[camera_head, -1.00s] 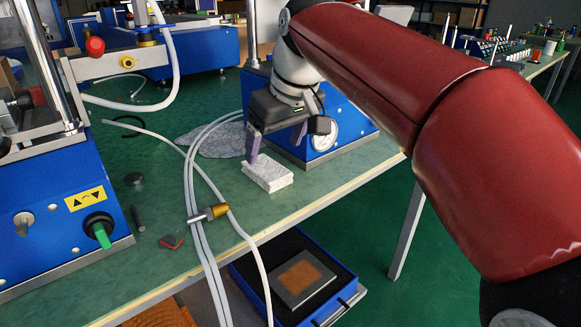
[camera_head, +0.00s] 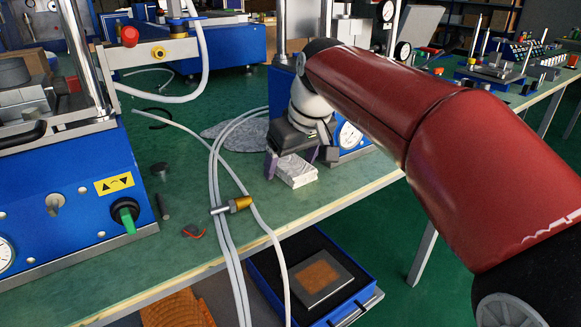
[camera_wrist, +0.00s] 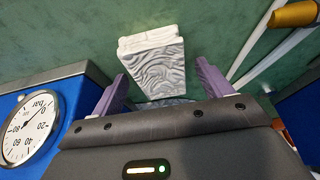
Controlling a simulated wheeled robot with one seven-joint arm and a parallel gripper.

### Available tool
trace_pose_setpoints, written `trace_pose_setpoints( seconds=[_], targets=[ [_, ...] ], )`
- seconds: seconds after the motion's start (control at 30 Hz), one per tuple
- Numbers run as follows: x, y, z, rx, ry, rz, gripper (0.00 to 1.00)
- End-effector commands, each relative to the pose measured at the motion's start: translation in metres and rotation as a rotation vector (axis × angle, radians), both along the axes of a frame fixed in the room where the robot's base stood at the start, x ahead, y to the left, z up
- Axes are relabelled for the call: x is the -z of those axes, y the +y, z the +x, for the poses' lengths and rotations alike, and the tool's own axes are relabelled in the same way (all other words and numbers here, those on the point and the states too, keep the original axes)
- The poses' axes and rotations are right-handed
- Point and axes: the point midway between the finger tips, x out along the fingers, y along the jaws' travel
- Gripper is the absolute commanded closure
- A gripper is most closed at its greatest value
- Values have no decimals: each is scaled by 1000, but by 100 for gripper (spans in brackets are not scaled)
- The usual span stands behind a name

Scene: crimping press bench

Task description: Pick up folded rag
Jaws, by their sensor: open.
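The folded rag (camera_head: 298,172) is a white and grey marbled block lying on the green bench top near its front edge. My gripper (camera_head: 290,166) is down at the rag, with one purple finger on its left side and the other at its right. In the wrist view the rag (camera_wrist: 152,60) lies ahead of and between the two spread purple fingers of my gripper (camera_wrist: 162,88). Green bench shows beside the rag there, so the jaws are open. I cannot tell whether a finger touches it.
White hoses with a brass fitting (camera_head: 238,204) run left of the rag. A blue press with a gauge (camera_head: 350,135) stands close behind on the right. A grey cloth-like patch (camera_head: 225,130) lies behind. A blue drawer (camera_head: 362,302) sits below the bench edge.

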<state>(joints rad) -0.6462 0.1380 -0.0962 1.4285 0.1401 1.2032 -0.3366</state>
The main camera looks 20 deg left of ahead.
Motion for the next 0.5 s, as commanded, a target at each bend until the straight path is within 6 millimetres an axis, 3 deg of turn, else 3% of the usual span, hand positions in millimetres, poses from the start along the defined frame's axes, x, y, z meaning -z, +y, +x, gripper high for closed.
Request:
trace_pose_setpoints(
  seconds=[0.17,0.5],
  targets=[
    [3,0,0,0,0,0,22],
    [2,0,0,0,0,0,66]
  ],
)
